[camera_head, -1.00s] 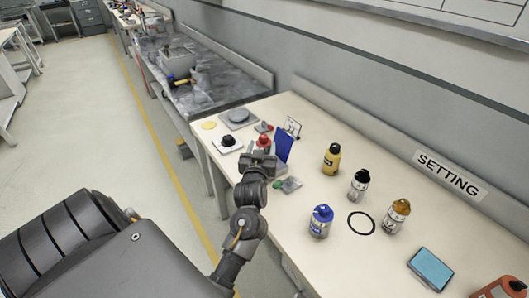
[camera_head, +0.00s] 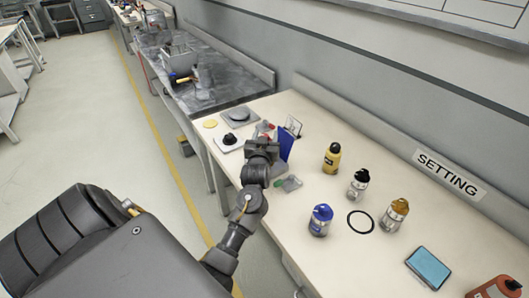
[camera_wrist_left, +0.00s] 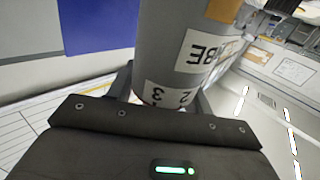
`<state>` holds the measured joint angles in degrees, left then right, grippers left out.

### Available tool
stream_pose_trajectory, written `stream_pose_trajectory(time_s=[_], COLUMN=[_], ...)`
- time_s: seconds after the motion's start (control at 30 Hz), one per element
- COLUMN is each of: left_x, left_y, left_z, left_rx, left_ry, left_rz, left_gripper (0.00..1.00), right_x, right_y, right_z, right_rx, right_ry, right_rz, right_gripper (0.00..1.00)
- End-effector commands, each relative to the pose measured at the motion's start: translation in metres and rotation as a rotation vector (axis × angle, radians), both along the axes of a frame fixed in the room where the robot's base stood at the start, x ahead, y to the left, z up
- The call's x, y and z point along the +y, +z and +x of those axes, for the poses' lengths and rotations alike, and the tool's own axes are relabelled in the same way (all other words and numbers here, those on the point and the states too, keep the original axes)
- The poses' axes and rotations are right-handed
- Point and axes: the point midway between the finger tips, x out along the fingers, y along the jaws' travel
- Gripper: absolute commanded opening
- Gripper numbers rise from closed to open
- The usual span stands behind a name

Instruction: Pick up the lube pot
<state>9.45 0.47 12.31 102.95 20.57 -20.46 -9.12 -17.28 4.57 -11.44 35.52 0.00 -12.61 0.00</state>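The lube pot (camera_wrist_left: 185,45) is a grey cylinder with white labels; in the left wrist view one ends in "BE" and an orange-brown patch shows near the top edge. My left gripper (camera_head: 262,147) is at the far left part of the white table in the head view. In the left wrist view its dark fingers (camera_wrist_left: 162,84) lie on either side of the pot's lower part. Whether they press on it cannot be told. In the head view the gripper hides most or all of the pot. My right gripper is not in view.
A blue panel (camera_head: 286,144) stands just right of the gripper. A grey-green piece (camera_head: 289,184) lies near it. A yellow bottle (camera_head: 331,159), a white bottle (camera_head: 358,184), a blue-capped bottle (camera_head: 320,221) and a black ring (camera_head: 361,222) are further right, with bare table between.

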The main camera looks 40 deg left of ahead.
Motion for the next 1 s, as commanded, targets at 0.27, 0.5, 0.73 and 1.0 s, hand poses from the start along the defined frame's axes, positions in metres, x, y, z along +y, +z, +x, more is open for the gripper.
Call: stream_pose_trajectory(time_s=[0.27, 0.5, 0.73, 1.0], left_x=[0.0, 0.0, 0.0, 0.0], left_y=[0.0, 0.0, 0.001, 0.029], left_z=[0.0, 0.0, 0.0, 0.0], left_rx=[0.001, 0.0, 0.0, -0.007], left_ry=[0.0, 0.0, 0.0, -0.001], left_rz=[-0.001, 0.0, 0.0, 0.001], left_gripper=[0.13, 0.0, 0.0, 0.0], right_x=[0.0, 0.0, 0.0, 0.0], right_y=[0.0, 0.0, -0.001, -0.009], right_z=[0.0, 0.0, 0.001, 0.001], right_rx=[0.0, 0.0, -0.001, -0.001], right_ry=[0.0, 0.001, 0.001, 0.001], right_rz=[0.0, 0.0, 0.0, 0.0], right_gripper=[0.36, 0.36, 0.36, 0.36])
